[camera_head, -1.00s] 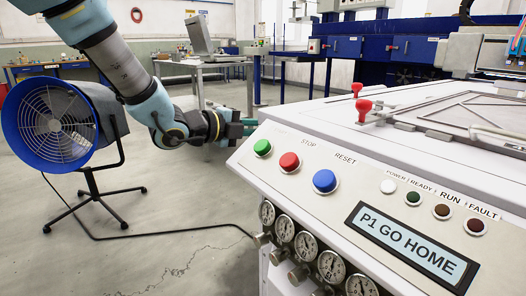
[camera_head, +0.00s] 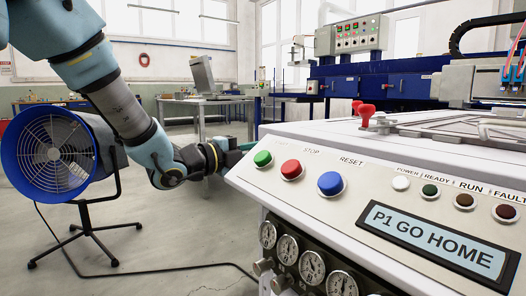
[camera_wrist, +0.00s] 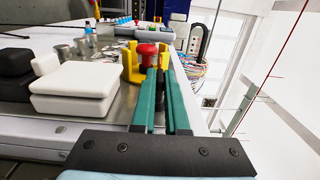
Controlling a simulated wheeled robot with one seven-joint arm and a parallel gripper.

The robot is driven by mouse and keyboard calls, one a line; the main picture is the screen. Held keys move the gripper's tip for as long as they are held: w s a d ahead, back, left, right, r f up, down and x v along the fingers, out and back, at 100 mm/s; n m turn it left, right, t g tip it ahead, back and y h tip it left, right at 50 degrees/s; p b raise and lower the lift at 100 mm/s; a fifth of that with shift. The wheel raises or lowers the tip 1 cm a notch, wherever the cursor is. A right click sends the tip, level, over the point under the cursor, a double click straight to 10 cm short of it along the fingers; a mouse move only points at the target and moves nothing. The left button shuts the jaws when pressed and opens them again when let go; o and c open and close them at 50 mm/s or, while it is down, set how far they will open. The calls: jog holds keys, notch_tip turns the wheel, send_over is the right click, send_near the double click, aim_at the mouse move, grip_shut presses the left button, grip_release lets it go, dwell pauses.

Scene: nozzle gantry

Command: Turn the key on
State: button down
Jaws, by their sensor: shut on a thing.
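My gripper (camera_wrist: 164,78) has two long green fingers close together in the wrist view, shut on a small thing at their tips. I take it to be the key, but the fingers hide it. The tips are in front of a yellow guard (camera_wrist: 132,67) around a red mushroom button (camera_wrist: 147,50). In the head view my gripper (camera_head: 233,155) is at the left side of the white control panel (camera_head: 385,190), its tips partly hidden behind the panel's corner. The panel's display (camera_head: 436,241) reads P1 GO HOME.
The panel carries a green button (camera_head: 263,158), a red button (camera_head: 291,169) and a blue button (camera_head: 330,183). Gauges (camera_head: 312,267) sit below. A blue fan (camera_head: 50,156) stands at left. White blocks (camera_wrist: 75,88) lie left of my fingers in the wrist view.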

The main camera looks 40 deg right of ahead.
jog(key=c, duration=0.9)
grip_release()
jog(key=shift+c, duration=0.2)
jog(key=a+p, duration=0.1)
jog(key=a, duration=0.9)
jog(key=shift+w+a, duration=0.35)
jog(key=shift+a, duration=0.05)
jog(key=shift+f, duration=0.15)
